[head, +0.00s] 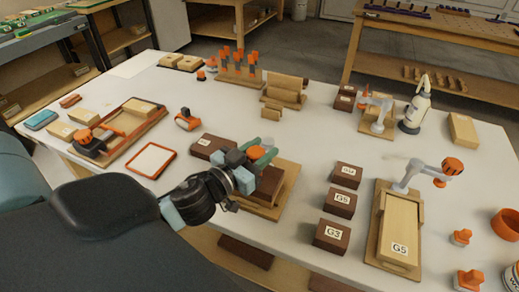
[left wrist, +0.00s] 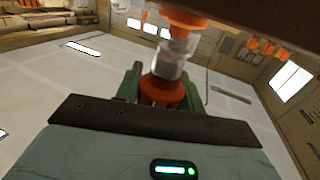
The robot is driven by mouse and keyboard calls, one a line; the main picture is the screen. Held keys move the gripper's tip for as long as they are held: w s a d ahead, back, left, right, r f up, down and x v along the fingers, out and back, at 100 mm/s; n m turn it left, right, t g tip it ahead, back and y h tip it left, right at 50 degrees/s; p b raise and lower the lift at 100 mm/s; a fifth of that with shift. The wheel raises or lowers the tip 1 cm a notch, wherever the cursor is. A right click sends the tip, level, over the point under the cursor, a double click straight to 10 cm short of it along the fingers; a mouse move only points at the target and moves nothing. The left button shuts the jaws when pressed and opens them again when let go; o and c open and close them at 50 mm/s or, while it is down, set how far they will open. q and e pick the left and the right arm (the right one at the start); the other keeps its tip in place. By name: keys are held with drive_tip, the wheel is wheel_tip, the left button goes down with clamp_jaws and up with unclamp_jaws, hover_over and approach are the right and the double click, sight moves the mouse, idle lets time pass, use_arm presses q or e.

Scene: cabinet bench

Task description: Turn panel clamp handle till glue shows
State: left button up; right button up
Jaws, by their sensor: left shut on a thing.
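My left gripper (head: 250,157) is over a wooden panel board (head: 284,197) with a dark brown block (head: 271,186) on it, near the table's front middle. Its green fingers are shut on an orange clamp handle (head: 257,152). In the left wrist view the handle shows as an orange lower part (left wrist: 162,92) between the fingers, with a grey shaft (left wrist: 171,60) and an orange part above. The gripper and wrist hide much of this clamp. I cannot make out any glue along the block. My right gripper is not in view.
Dark blocks marked G3 (head: 332,236) and G5 (head: 340,203) lie right of the board. Another clamp with a grey arm (head: 408,176) stands over a light panel (head: 399,228) marked G5. A white bottle (head: 415,107) stands behind. A red-framed tray (head: 152,160) lies left.

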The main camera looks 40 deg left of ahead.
sight(248, 158)
use_arm(q)
drive_tip(key=shift+d+r+m+g+h+p, duration=0.15)
drive_tip(key=shift+m+g+h+p, duration=0.2)
drive_tip(key=shift+m+h, duration=1.05)
drive_tip(key=shift+h, duration=0.7)
drive_tip(key=o, duration=1)
drive_tip(key=shift+d, duration=0.1)
drive_tip(key=shift+c, duration=0.2)
drive_tip(key=shift+s, duration=0.1)
drive_tip(key=shift+s+a+f, duration=0.2)
drive_tip(key=shift+s, duration=0.25)
drive_tip(key=shift+v, duration=3.35)
drive_tip(key=shift+r, duration=0.15)
